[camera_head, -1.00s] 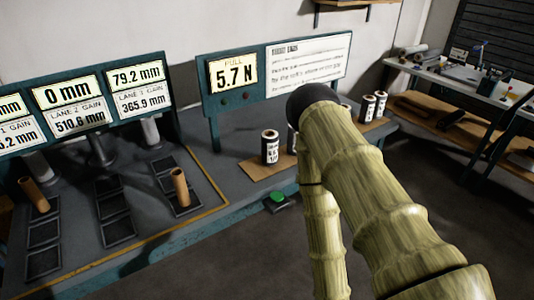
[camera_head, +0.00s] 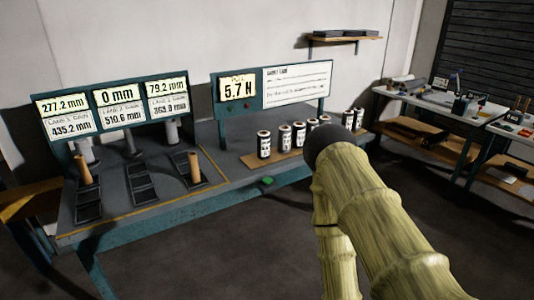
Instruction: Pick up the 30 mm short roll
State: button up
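Several dark rolls with white labels stand upright in a row on a brown board (camera_head: 250,160) below the pull display. The leftmost roll (camera_head: 264,145) stands a little apart from its neighbour (camera_head: 285,137). Another roll (camera_head: 299,135) follows, and two more groups run right, the last one (camera_head: 358,119) beside my arm. The labels are too small to read, so I cannot tell which is the 30 mm short roll. My arm rises from the lower right, its dark rounded end overlapping the area right of the row. My gripper's fingers do not show.
Two brown tubes, left (camera_head: 83,169) and right (camera_head: 194,167), stand on the lane bench below the readout panel (camera_head: 115,105). A green button (camera_head: 267,181) sits at the bench's front edge. A cluttered workbench (camera_head: 425,98) stands at the right. The floor in front is open.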

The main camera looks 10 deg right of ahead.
aim_at(263, 137)
jog(key=u, duration=0.6)
jog(key=i, duration=0.6)
jog(key=u, duration=0.55)
jog(key=i, duration=0.8)
jog(key=z, duration=0.2)
